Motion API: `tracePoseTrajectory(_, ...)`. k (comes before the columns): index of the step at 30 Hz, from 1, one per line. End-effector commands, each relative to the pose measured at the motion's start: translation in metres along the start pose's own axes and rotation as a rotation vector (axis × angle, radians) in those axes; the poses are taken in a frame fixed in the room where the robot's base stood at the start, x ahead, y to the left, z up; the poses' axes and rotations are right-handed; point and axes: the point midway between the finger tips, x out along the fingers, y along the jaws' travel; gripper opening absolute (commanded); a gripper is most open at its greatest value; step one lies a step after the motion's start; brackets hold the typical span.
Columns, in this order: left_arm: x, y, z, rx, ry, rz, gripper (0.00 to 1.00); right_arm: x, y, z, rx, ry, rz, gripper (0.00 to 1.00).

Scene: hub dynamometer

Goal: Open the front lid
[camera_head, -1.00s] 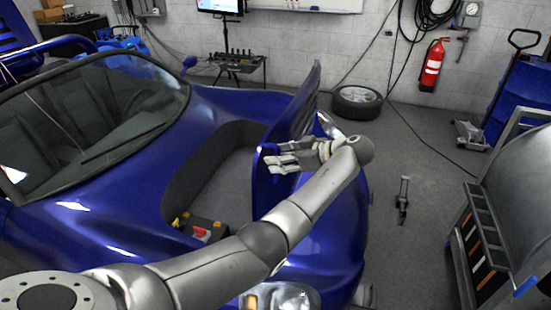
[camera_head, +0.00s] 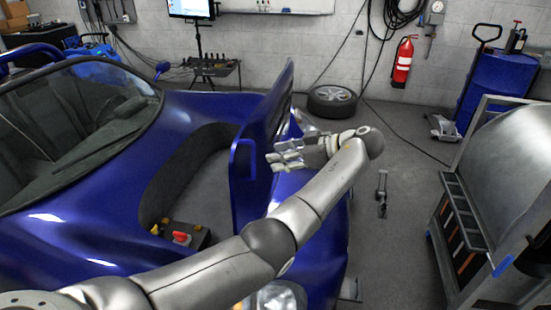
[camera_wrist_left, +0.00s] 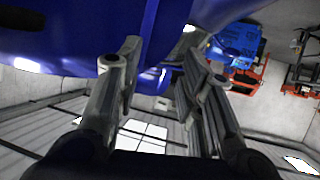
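The front lid (camera_head: 268,115) of the blue car (camera_head: 110,215) stands raised, almost upright, at the right side of the dark front compartment (camera_head: 205,185). A blue handle (camera_head: 236,160) shows on its near side. My left gripper (camera_head: 284,158) is to the right of the lid and handle, in front of the lid's outer side, and looks apart from the handle. In the left wrist view its two fingers (camera_wrist_left: 162,62) are spread with nothing held between them, and blue bodywork lies beyond. My right gripper is in no view.
A battery-like box (camera_head: 188,236) with a red part sits in the compartment. A metal cart (camera_head: 500,195) stands at right, with a blue drum (camera_head: 495,85) behind it. A tyre (camera_head: 332,101) lies near the wall. The floor right of the car is mostly clear.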

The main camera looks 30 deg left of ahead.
Motion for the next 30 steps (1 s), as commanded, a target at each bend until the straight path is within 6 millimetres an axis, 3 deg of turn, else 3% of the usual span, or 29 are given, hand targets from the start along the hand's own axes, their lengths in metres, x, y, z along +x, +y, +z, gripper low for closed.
tracePoseTrajectory(12, -0.025, 0.0, 0.007, 0.001, 0.0, -0.001, 0.35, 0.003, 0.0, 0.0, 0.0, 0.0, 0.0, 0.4)
tracePoseTrajectory(28, -0.027, 0.0, 0.008, 0.001, -0.001, 0.0, 0.35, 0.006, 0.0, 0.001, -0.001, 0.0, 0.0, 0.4)
tracePoseTrajectory(30, -0.026, 0.0, 0.008, 0.002, -0.001, 0.0, 0.29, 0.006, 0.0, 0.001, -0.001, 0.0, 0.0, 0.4)
